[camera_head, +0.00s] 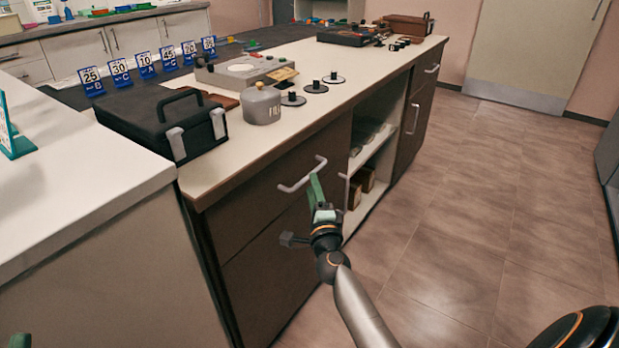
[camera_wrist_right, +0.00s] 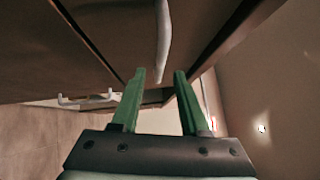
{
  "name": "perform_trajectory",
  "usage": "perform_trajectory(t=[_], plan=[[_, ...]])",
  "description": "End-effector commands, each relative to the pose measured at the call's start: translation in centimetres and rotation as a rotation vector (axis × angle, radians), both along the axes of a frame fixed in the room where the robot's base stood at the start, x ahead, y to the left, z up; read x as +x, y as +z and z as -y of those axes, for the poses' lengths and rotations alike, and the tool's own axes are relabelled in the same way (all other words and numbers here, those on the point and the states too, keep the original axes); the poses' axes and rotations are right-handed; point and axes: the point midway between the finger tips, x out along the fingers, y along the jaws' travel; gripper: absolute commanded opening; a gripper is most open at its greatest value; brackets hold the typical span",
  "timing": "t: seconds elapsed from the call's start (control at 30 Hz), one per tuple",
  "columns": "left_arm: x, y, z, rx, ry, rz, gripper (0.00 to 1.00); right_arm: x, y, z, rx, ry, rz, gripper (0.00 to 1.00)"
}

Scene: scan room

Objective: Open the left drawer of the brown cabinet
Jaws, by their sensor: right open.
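The brown cabinet (camera_head: 232,258) stands under a light countertop. Its left drawer (camera_head: 247,217) is flush with the cabinet front and looks shut. The drawer's pale bar handle (camera_head: 302,176) shows also in the right wrist view (camera_wrist_right: 162,38). My right gripper (camera_head: 315,190) is open at this handle, its green fingers (camera_wrist_right: 160,75) pointing toward the drawer front. In the wrist view the handle's end lies in line with the gap between the fingers; I cannot tell whether they touch it. A green tip, likely my left gripper (camera_head: 20,341), barely shows at the lower left corner.
A black case (camera_head: 150,112), a grey canister (camera_head: 261,105) and several dark weights stand on the countertop. Open shelves (camera_head: 371,155) and another handled door (camera_head: 413,118) lie right of the drawer. A white counter (camera_head: 60,190) is at left. The floor (camera_head: 470,215) at right is clear.

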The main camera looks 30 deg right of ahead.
Motion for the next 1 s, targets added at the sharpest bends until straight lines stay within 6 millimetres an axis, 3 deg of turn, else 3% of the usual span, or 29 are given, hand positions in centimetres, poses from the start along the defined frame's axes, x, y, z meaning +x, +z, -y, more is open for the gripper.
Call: perform_trajectory(t=[0.1,0.3,0.73,1.0], plan=[[0.0,-0.7,0.0,-0.005,-0.006,-0.005,0.50,2.0,0.2,0.8,-0.001,0.000,0.003,0.45],[0.0,-1.3,0.1,-0.012,-0.013,-0.010,0.50,4.0,0.4,1.7,-0.002,0.000,0.000,0.45],[0.1,-1.4,0.1,-0.014,-0.017,-0.015,0.50,4.7,0.7,2.0,-0.002,0.001,-0.001,0.45],[0.1,-1.5,0.1,-0.012,-0.017,-0.015,0.50,4.7,0.7,2.0,-0.002,0.001,-0.001,0.14]])
